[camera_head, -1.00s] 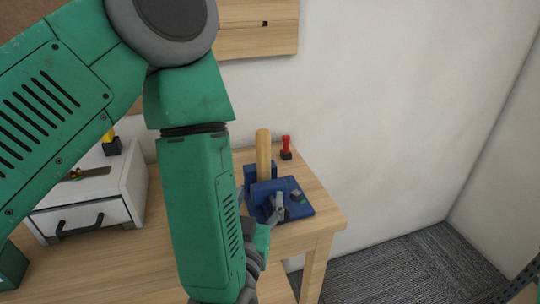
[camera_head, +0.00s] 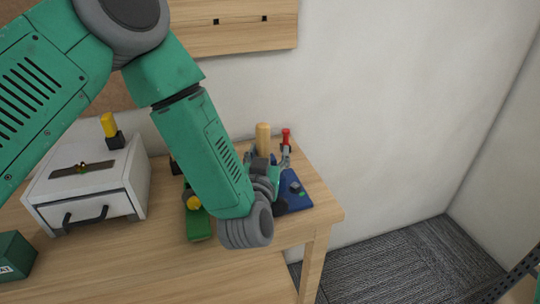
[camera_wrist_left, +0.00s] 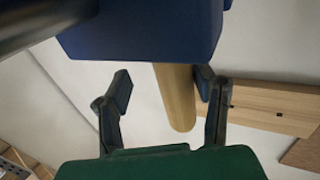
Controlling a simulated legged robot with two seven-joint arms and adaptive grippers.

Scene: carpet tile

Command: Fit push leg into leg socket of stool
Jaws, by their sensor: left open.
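A pale wooden cylindrical leg (camera_head: 263,137) stands upright at the blue fixture (camera_head: 294,194) near the table's right back corner. My left gripper (camera_head: 268,157) is open at the leg, its wrist covering much of the fixture in the head view. In the left wrist view, the open fingers (camera_wrist_left: 163,95) lie on either side of the leg (camera_wrist_left: 178,98), which is closer to the right finger; a blue block (camera_wrist_left: 145,30) fills the top. Whether a finger touches the leg cannot be told. The leg's lower end and any socket are hidden. My right gripper is not in view.
A red-handled item (camera_head: 286,137) stands just right of the leg. A green item with a yellow knob (camera_head: 197,222) lies left of my wrist. A white drawer box (camera_head: 92,190) stands at left. The table (camera_head: 165,270) is clear in front.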

